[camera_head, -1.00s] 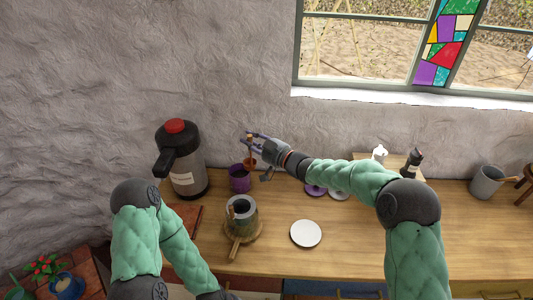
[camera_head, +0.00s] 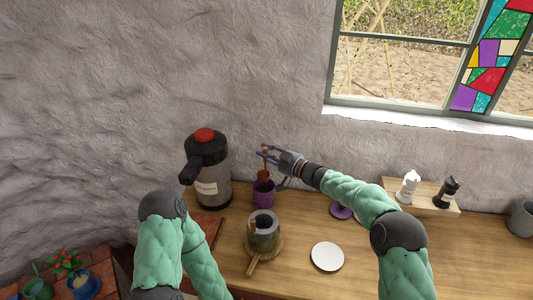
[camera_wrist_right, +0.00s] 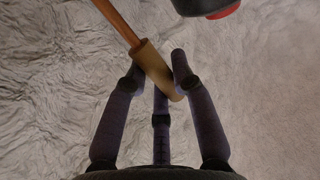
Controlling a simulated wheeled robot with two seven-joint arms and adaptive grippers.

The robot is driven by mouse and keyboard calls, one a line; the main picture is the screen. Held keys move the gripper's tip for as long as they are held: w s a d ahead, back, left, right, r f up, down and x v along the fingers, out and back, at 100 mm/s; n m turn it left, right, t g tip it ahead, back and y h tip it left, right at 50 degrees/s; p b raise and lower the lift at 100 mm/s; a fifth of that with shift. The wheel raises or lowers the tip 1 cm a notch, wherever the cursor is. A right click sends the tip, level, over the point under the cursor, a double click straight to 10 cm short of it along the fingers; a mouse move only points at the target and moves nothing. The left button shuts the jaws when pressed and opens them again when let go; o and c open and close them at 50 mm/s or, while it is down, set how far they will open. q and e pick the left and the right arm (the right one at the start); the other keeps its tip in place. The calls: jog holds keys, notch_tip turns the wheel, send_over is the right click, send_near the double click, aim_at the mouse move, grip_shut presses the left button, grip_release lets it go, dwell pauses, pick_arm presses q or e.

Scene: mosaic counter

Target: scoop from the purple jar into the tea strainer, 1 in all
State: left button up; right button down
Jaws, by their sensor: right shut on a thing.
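The purple jar (camera_head: 263,193) stands open on the counter beside the pump flask. My right gripper (camera_head: 267,153) is shut on the handle of a brown scoop (camera_head: 263,175). The scoop hangs bowl down, just above the jar's mouth; whether its tip is inside the rim I cannot tell. In the right wrist view the fingers (camera_wrist_right: 163,85) close around the tan end of the handle (camera_wrist_right: 155,68); the bowl is out of that view. A grey cup (camera_head: 264,239) stands on a round wooden board with a handle; a strainer in it is not clearly visible. My left gripper is outside the picture.
The flask (camera_head: 211,183) with a red top stands left of the jar. A white plate (camera_head: 327,257) lies right of the cup. Purple discs (camera_head: 341,212) lie behind my right forearm. Small white and black pots stand on a low shelf (camera_head: 429,198) at right.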

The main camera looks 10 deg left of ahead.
aim_at(266, 177)
notch_tip(266, 177, down, 2)
jog(key=shift+f+b, duration=0.25)
jog(key=shift+b, duration=0.7)
jog(key=shift+f+b, duration=1.5)
jog(key=shift+f, duration=2.3)
jog(key=shift+r+p, duration=4.05)
jog(key=shift+r, duration=1.05)
jog(key=shift+f, duration=0.1)
